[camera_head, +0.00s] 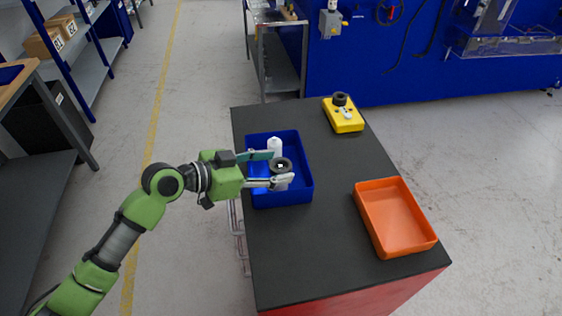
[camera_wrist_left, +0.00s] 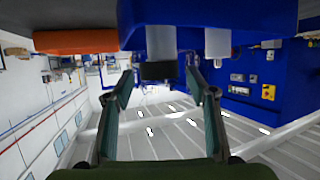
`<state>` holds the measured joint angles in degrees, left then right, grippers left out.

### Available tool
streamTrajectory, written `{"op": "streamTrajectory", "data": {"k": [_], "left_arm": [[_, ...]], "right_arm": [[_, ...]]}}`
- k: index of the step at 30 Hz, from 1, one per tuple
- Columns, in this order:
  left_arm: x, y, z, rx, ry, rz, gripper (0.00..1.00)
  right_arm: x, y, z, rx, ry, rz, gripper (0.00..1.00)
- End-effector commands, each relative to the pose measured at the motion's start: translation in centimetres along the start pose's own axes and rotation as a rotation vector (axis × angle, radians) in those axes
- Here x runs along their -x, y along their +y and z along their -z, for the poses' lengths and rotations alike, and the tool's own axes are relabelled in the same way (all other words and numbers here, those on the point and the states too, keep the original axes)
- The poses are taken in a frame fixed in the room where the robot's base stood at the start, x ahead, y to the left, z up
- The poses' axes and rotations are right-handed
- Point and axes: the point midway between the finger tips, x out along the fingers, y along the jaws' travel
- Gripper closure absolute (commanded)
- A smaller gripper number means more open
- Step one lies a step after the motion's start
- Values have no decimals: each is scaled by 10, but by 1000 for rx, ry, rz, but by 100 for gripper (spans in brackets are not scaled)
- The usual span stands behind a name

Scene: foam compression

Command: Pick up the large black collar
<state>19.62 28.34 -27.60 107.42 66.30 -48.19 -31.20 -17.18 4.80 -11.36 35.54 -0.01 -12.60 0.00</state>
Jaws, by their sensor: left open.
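The large black collar (camera_head: 282,164) is a thick dark ring in the blue tray (camera_head: 296,200). A pale square shows in its centre. In the left wrist view, which looks upside down, the collar (camera_wrist_left: 158,71) sits at the end of a white cylinder (camera_wrist_left: 161,42). A second white cylinder (camera_head: 274,146) stands beside it in the tray. My left gripper (camera_head: 281,168) is open, reaching in over the tray's left wall. Its two fingers lie on either side of the collar; whether they touch it I cannot tell. My right gripper is out of view.
An orange tray (camera_head: 404,217), seemingly empty, is at the right of the dark table (camera_head: 320,255). A yellow block (camera_head: 346,122) with a dark round part (camera_head: 340,99) stands at the back. The table between the trays is clear.

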Motion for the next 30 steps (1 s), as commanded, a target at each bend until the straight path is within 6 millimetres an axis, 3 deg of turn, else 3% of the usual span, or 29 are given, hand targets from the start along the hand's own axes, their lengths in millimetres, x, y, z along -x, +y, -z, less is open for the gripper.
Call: {"op": "streamTrajectory", "data": {"k": [10, 15, 30], "left_arm": [[-10, 0, -1, -1, 0, 0, 51], [-9, 0, -1, 0, 0, 0, 89], [-6, 0, 8, -4, 1, 0, 89]], "right_arm": [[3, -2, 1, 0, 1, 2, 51], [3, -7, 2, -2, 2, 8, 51], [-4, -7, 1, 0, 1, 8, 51]]}}
